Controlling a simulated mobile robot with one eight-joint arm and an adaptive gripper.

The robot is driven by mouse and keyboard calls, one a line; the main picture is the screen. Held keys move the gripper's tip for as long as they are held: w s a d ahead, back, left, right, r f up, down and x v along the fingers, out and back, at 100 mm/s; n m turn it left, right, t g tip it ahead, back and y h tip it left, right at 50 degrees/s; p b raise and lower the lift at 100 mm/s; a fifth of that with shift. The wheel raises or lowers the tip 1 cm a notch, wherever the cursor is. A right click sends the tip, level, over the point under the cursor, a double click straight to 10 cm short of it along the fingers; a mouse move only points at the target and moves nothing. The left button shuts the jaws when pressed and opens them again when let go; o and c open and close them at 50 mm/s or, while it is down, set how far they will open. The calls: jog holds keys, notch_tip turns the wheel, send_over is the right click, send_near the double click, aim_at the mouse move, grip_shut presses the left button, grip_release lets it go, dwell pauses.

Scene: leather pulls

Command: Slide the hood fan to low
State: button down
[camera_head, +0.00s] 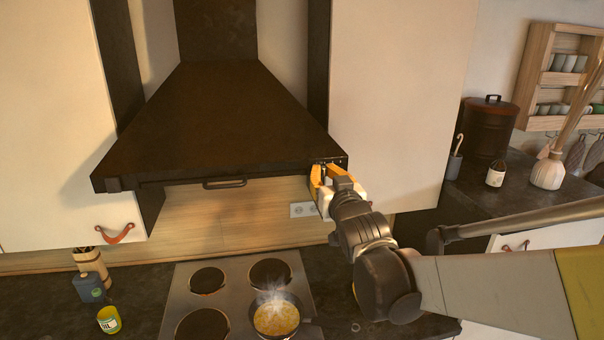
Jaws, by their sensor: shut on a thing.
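The dark range hood (215,115) hangs over the stove, between white cupboards. A thin handle (224,183) shows under the middle of its front edge. My gripper (322,176), with yellow-orange fingers, is at the right end of the hood's front edge. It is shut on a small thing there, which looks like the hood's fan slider. The slider itself is mostly hidden by the fingers, so its setting cannot be read.
A steaming pan (276,318) of yellow food sits on the front right burner of the stove (236,285). A white cupboard door (398,100) is close beside my gripper. The air below the hood is free.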

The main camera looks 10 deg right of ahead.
jog(key=shift+d, duration=0.95)
jog(key=c, duration=1.4)
grip_release()
jog(key=shift+a, duration=0.9)
jog(key=shift+c, duration=0.2)
jog(key=s, duration=1.2)
jog(key=shift+d, duration=0.45)
